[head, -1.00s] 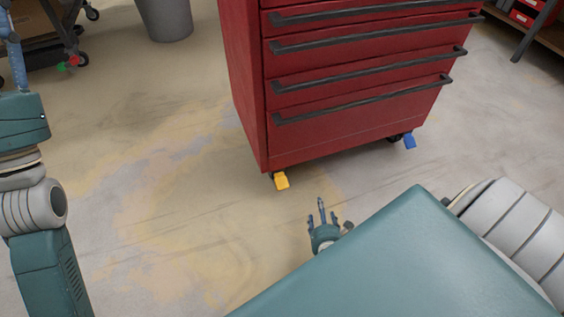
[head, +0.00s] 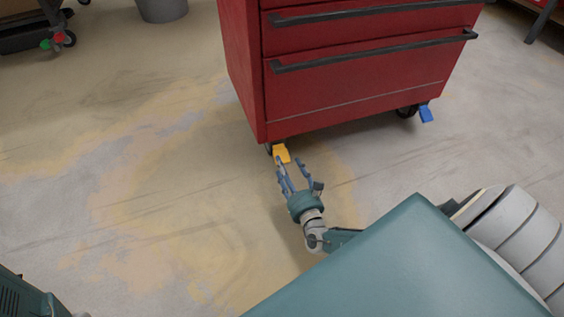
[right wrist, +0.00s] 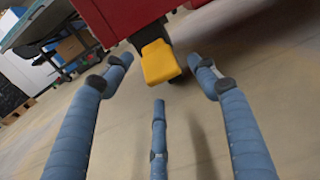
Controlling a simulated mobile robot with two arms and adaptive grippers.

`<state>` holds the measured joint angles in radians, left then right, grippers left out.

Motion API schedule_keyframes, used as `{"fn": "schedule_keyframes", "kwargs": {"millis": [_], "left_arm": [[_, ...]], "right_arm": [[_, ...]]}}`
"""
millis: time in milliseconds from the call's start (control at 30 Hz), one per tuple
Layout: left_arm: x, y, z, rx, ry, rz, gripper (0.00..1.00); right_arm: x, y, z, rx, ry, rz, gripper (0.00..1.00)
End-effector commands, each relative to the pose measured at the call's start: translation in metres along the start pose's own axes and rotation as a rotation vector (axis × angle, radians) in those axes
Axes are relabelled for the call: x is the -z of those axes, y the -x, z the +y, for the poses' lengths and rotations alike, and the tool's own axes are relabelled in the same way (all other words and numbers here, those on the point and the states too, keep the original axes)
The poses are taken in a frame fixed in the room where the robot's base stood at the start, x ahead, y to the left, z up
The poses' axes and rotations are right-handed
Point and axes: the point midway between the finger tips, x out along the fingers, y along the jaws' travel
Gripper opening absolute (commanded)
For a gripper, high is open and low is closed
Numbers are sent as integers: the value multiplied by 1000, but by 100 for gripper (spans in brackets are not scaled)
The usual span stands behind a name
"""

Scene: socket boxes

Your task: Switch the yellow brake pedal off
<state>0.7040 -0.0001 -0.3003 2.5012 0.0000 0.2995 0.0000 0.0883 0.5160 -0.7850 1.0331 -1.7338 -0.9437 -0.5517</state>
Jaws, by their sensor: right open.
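The yellow brake pedal (head: 281,153) sticks out from the caster under the near left corner of the red tool cabinet (head: 350,100). My right gripper (head: 290,170) is open and empty, its blue fingers reaching up toward the pedal in the head view. In the right wrist view the yellow pedal (right wrist: 160,62) is ahead, between the tips of the two outer fingers, with the third finger (right wrist: 158,120) below it. I cannot tell whether any finger touches the pedal. My left gripper is not in view; only a bit of my left arm shows at the lower left.
A blue pedal (head: 426,114) is on the cabinet's right caster. A grey bin (head: 162,8) stands at the back. A cart with red and green pedals (head: 50,42) is at the far left. The floor left of the cabinet is clear.

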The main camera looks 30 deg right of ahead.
Motion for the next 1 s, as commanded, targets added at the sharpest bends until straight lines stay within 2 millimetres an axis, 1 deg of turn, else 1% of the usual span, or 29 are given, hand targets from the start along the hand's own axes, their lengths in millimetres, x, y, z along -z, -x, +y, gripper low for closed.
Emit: {"fn": "schedule_keyframes", "kwargs": {"millis": [33,100,200,300,433,667,700,767,800,867,900,933,967,1000], "left_arm": [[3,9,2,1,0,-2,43],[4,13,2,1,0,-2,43],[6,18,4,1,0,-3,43],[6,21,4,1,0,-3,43],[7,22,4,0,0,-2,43],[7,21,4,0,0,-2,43],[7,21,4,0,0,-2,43],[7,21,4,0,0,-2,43],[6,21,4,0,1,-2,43],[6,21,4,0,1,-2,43],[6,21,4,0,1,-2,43],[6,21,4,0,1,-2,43],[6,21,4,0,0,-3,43],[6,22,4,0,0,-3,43]], "right_arm": [[4,-11,0,0,0,-3,59],[3,-22,0,0,-1,-2,59],[3,-35,-1,1,0,0,59],[2,-43,-1,1,0,1,59],[2,-47,-1,1,0,2,59],[1,-48,-1,1,0,2,59],[1,-48,-1,1,0,2,51],[1,-48,-1,1,0,2,39],[1,-48,-1,1,0,2,32],[1,-47,-1,1,0,3,20],[2,-47,-1,0,0,4,12],[2,-47,0,0,0,5,6],[2,-47,0,0,0,5,0],[3,-47,0,-1,0,6,0]]}}
